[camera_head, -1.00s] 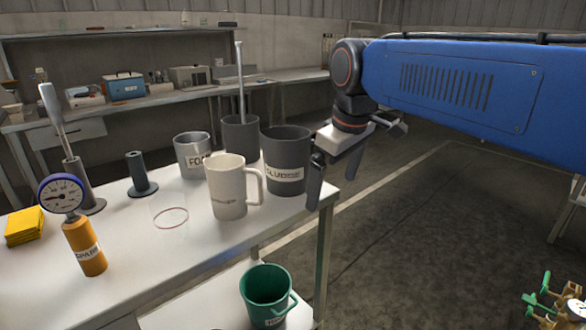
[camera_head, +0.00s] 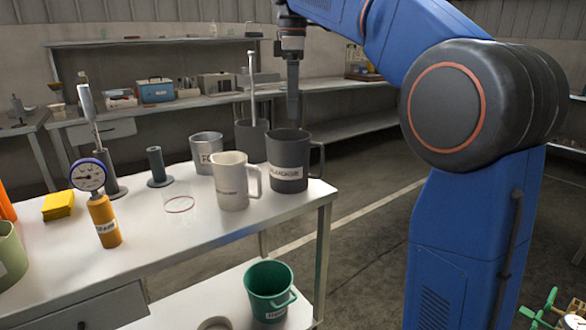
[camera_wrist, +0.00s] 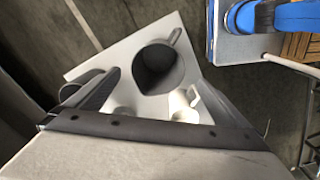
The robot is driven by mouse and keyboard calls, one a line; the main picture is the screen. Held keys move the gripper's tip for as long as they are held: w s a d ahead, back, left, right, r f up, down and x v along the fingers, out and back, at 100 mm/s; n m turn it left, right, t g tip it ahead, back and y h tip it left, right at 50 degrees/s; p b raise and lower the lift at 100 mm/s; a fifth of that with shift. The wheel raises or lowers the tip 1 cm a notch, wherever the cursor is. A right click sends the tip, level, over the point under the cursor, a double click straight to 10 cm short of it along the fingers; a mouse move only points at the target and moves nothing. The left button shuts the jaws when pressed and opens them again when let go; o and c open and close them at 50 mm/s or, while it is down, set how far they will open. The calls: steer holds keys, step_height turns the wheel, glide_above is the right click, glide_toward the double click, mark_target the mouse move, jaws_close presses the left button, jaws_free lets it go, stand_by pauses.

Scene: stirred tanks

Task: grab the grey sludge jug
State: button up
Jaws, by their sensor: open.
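The grey sludge jug (camera_head: 286,172) is dark grey with a white label and a handle on its right side. It stands upright near the right end of the white bench. In the wrist view its open mouth (camera_wrist: 158,68) shows, with the handle toward the upper right. My gripper (camera_head: 293,118) points straight down above the jug, its tips close to the rim at the back. The fingers overlap in the head view, so their gap is hidden there. The gripper is open and does not hold the jug; I cannot tell whether it touches the rim.
A white jug (camera_head: 231,183) stands close at the front left of the sludge jug. A grey container with a tall rod (camera_head: 251,142) is just behind left, and a lighter grey jug (camera_head: 205,148) farther left. A green jug (camera_head: 269,292) sits on the lower shelf.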

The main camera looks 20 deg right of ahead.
mark_target(291, 160)
steer(key=f, duration=1.7)
steer(key=shift+w+a, duration=0.1)
steer(key=shift+w, duration=0.1)
steer(key=c, duration=1.2)
steer(key=shift+r, duration=0.1)
